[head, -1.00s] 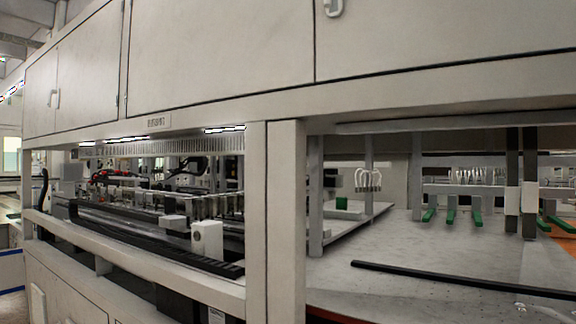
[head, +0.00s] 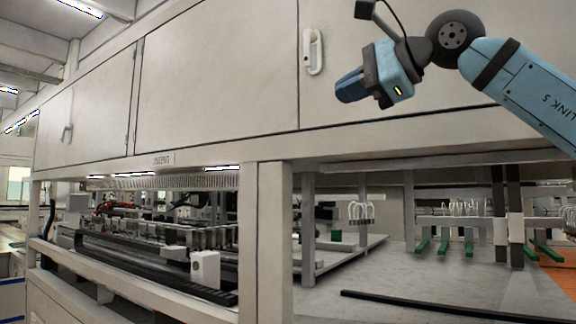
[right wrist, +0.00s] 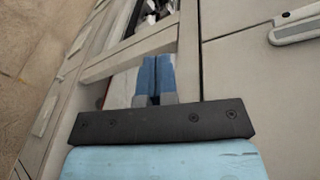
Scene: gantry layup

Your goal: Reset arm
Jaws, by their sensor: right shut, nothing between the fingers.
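My right gripper (head: 350,87) is blue and black, on a light blue arm that comes in from the upper right of the head view. It is raised in front of the upper white cabinet doors, pointing left. In the right wrist view its two blue fingers (right wrist: 155,76) lie side by side, shut with nothing between them. My left gripper is in neither view.
The white cabinet door (head: 225,75) has a handle (head: 314,52) near my right gripper. Below, a white post (head: 264,240) divides a machine bay (head: 150,235) from a grey worktop (head: 420,275) with a black bar (head: 450,309). Green-footed fixtures stand behind.

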